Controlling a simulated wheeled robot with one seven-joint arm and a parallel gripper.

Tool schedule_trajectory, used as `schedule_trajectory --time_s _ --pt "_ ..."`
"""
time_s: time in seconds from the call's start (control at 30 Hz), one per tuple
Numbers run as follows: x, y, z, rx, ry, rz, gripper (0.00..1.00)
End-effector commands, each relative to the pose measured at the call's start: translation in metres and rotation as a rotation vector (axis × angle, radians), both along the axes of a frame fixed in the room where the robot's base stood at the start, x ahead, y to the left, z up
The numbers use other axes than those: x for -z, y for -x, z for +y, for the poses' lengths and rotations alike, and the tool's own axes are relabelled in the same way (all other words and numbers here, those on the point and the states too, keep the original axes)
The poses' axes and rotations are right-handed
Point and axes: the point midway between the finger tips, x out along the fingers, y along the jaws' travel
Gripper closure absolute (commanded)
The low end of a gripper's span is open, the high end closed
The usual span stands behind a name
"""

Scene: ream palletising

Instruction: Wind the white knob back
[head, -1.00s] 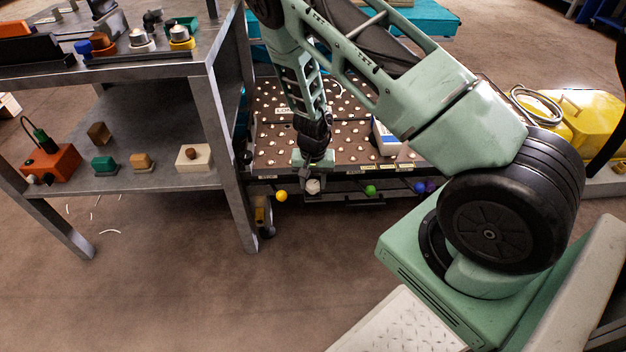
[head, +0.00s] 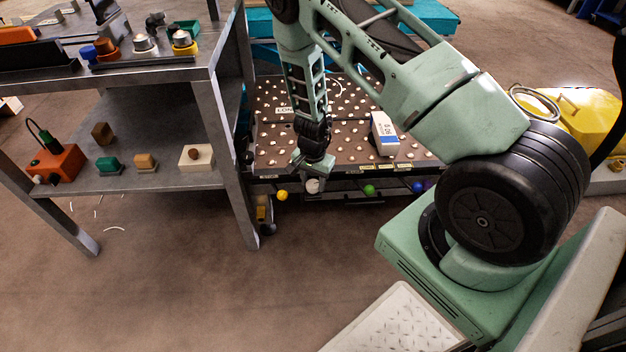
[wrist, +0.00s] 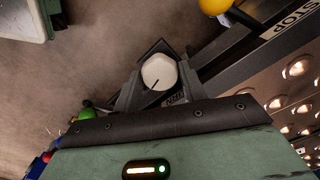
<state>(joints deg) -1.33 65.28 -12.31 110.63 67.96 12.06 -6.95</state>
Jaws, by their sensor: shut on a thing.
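The white knob (head: 313,186) is on the front edge of the roller-ball table, between a yellow knob and a green knob. In the wrist view the white knob (wrist: 159,72) shows its round face with a dark pointer line slanting to the lower left. My gripper (head: 314,177) reaches down to the table's front edge and is shut on the white knob. In the wrist view its fingers (wrist: 157,85) stand on either side of the knob. My gripper hides part of the knob in the head view.
The yellow knob (head: 282,195) and green knob (head: 369,190) sit close on either side. A blue and white ream (head: 383,134) lies on the ball table (head: 280,150). A grey shelf unit (head: 225,150) stands close on the left. Floor in front is clear.

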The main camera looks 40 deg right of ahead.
Motion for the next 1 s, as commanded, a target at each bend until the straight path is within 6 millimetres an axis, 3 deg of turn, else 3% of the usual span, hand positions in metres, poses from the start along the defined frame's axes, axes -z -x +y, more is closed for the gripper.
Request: schedule_trajectory --time_s 0.23,0.27,0.3,0.33,0.73,1.0 --pt "-0.0003 -0.0010 0.0002 -0.001 0.000 -0.002 0.81" --pt "-0.0003 -0.0010 0.0002 -0.001 0.000 -0.002 0.50" --pt "-0.0003 -0.0010 0.0002 -0.002 0.000 -0.002 0.39" --pt "-0.0002 -0.0010 0.0003 -0.002 0.000 -0.002 0.37" --pt "0.0017 -0.0001 0.0006 -0.038 0.000 0.000 0.37" --pt "0.0039 -0.0005 0.0008 -0.284 0.002 -0.001 0.37"
